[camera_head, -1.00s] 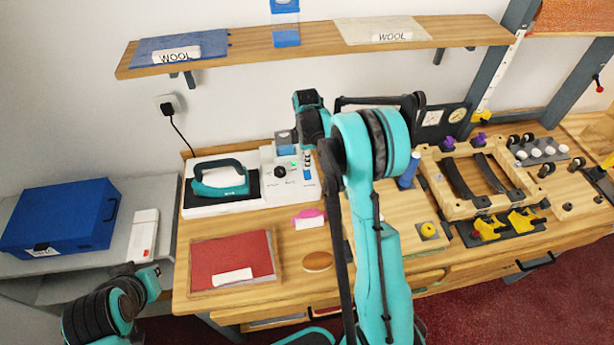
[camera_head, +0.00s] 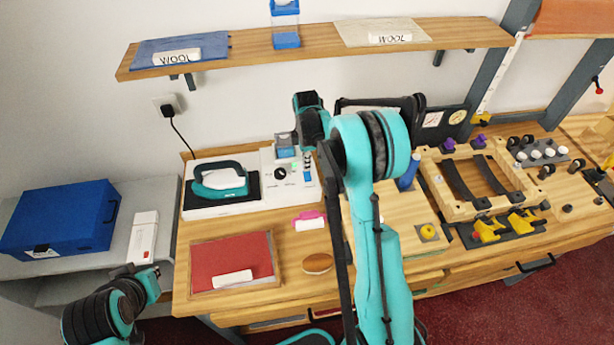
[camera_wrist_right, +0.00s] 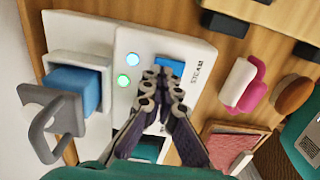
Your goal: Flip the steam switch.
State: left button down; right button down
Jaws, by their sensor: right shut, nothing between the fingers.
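The steam switch (camera_wrist_right: 172,68) is a blue rocker on a white control panel (camera_wrist_right: 145,43), beside the printed word STEAM in the right wrist view. My right gripper (camera_wrist_right: 160,78) is shut and empty, its fingertips at the near edge of the blue rocker and partly covering it. I cannot tell whether they touch.
A teal iron (camera_head: 220,180) rests on its stand. A blue tank (camera_wrist_right: 75,88) with a grey handle sits beside the panel. A pink item (camera_head: 309,217), a brown disc (camera_head: 318,263) and a red mat (camera_head: 230,258) lie in front. A shelf (camera_head: 290,48) hangs above.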

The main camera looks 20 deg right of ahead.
aim_at(307, 173)
jog(key=shift+f+b, duration=0.8)
jog(key=shift+f, duration=0.25)
dwell(0.6)
jog(key=shift+r, duration=0.1)
jog(key=shift+r+p, duration=2)
jog(key=shift+r, duration=1.5)
